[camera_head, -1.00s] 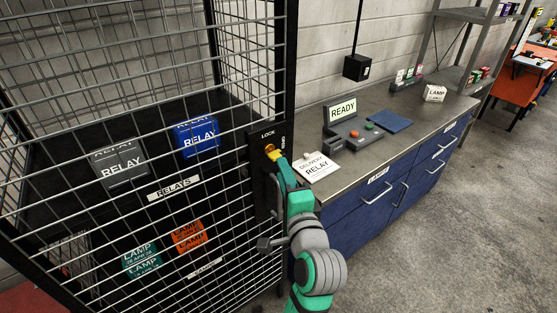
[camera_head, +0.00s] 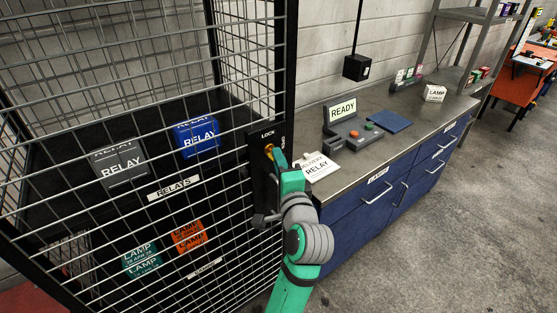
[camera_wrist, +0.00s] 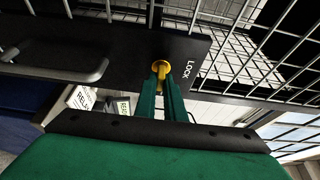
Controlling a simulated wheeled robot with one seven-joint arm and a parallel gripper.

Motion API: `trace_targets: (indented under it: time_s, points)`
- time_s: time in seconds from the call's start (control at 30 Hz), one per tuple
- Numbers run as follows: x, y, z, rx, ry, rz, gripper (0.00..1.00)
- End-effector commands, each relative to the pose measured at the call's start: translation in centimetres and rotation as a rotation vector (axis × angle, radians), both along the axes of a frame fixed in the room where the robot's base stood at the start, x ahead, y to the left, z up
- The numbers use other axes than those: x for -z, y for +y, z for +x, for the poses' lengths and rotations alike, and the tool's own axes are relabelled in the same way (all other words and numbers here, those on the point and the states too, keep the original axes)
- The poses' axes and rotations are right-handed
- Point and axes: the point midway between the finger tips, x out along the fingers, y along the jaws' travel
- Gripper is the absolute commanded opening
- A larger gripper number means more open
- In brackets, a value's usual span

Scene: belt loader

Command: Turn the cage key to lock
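The cage key (camera_wrist: 161,68) is yellow and sits in the black lock plate (camera_wrist: 130,50) beside the word LOCK. My gripper (camera_wrist: 160,88) has its two green fingers on either side of the key's bow in the wrist view and looks closed on it. In the head view my gripper (camera_head: 276,162) reaches the lock plate on the cage door's right edge, and only a bit of yellow key (camera_head: 269,149) shows above the fingers. The wire cage door (camera_head: 225,200) stands in its frame. The fingers hide part of the key.
A handle (camera_wrist: 85,72) sticks out of the plate near the lock. The bench (camera_head: 400,125) to the right holds a READY display (camera_head: 343,110), a button box and a delivery card (camera_head: 318,167). Relay and lamp boxes lie inside the cage. The floor at right is clear.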

Motion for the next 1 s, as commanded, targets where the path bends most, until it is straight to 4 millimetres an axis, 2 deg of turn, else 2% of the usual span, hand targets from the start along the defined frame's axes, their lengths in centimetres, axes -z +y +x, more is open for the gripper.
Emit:
trace_targets:
  time_s: [0.43, 1.0]
  points:
    - [0.31, -0.10, 0.00, 0.001, -0.058, -0.087, 0.00]
    - [0.73, -0.33, 0.12, 0.002, -0.354, -0.494, 0.00]
